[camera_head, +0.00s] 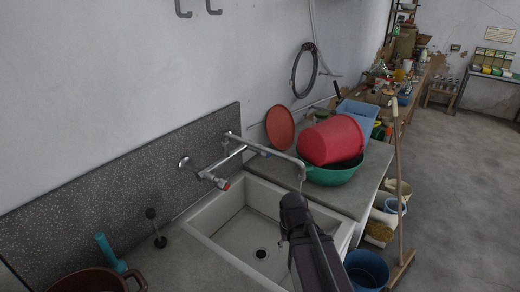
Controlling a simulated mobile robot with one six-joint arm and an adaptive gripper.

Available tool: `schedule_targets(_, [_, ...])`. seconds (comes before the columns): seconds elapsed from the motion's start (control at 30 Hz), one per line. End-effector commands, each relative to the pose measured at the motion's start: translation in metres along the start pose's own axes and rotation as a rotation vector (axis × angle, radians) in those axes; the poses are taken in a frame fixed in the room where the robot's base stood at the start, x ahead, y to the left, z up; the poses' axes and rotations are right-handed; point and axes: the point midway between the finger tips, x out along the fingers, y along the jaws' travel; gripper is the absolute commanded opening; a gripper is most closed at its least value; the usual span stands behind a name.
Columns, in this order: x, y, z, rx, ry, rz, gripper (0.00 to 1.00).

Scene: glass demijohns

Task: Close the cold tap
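A metal tap assembly (235,148) is fixed to the speckled backsplash above the sink. A red-marked handle (222,184) shows at its near left end. Its long spout (280,155) reaches right, over the sink; a small bluish part (265,153) near the spout may be the cold tap, but it is too small to be sure. A thin pale streak hangs below the spout end; I cannot tell whether it is water. My dark gripper (295,205) is over the right part of the sink, below the spout end and apart from both handles. Its fingers cannot be made out.
The white sink (205,236) has a dark drain. A red bucket (332,139) lies in a green basin (336,172) on the right counter. A plunger (156,228) and brown pot (88,281) stand left. A broom (398,190) and blue bucket (367,270) stand right.

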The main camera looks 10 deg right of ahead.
Motion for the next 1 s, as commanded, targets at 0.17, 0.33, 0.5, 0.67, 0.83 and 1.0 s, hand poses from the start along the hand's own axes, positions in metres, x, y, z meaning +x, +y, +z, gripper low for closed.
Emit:
schedule_targets(0.17, [0.0,0.0,0.0,0.0,0.0,0.0,0.57])
schedule_targets(0.33, [0.0,0.0,0.0,0.0,0.0,0.0,0.57])
schedule_targets(0.5, [0.001,0.0,-0.001,-0.003,0.001,-0.004,0.93])
schedule_targets(0.67, [0.005,-0.003,-0.01,-0.035,0.017,-0.046,0.94])
schedule_targets(0.83, [0.015,-0.015,-0.035,-0.128,0.069,-0.16,0.94])
schedule_targets(1.0, [0.02,-0.023,-0.075,-0.261,0.19,-0.328,0.94])
